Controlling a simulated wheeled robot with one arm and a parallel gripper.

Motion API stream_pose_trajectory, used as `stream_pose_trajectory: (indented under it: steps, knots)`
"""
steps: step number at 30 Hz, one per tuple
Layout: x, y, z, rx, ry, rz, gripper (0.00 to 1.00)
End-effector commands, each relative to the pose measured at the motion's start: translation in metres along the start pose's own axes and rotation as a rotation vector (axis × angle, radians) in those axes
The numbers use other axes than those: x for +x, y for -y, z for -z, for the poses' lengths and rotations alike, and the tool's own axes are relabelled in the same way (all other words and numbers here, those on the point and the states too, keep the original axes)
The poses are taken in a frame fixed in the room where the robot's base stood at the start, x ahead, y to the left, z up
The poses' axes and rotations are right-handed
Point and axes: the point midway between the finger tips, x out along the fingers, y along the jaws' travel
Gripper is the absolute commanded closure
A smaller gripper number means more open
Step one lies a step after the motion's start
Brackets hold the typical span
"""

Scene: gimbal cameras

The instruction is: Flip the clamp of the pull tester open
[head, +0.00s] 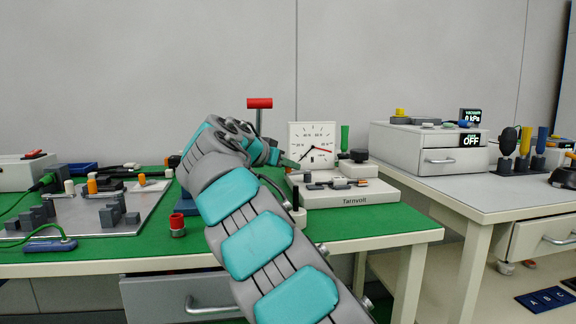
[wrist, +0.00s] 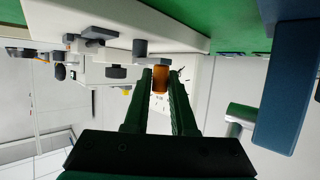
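The pull tester, a white base marked "Tarnvolt" (head: 355,200) with a square dial (head: 302,130), stands on the green bench. A green upright handle (head: 344,138) and small grey parts (head: 340,183) are on it. I cannot tell for sure which part is the clamp. My gripper (head: 292,164) reaches in at the dial's lower left, partly hidden by my arm. In the wrist view, its two dark fingers (wrist: 161,82) are apart, with an orange cylindrical piece (wrist: 160,78) showing between the tips. I cannot tell whether they touch it. The tester's white base (wrist: 150,30) also shows there.
A red T-shaped handle (head: 260,103) rises behind my wrist. A red knob (head: 177,224) stands at the bench's front. A grey plate with dark blocks (head: 90,215) lies left. A white drawer box (head: 425,145) stands on the right table. In the wrist view, a blue block (wrist: 288,85) is close at right.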

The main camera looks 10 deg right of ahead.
Motion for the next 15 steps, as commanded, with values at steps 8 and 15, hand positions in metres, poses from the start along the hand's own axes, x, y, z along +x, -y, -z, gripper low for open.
stream_pose_trajectory:
  steps: [8,15]
  knots:
    - [-0.0001,0.0001,-0.0001,0.0,0.0,0.0,1.0]
    - [0.0,0.0,-0.0002,0.0,0.0,0.0,1.0]
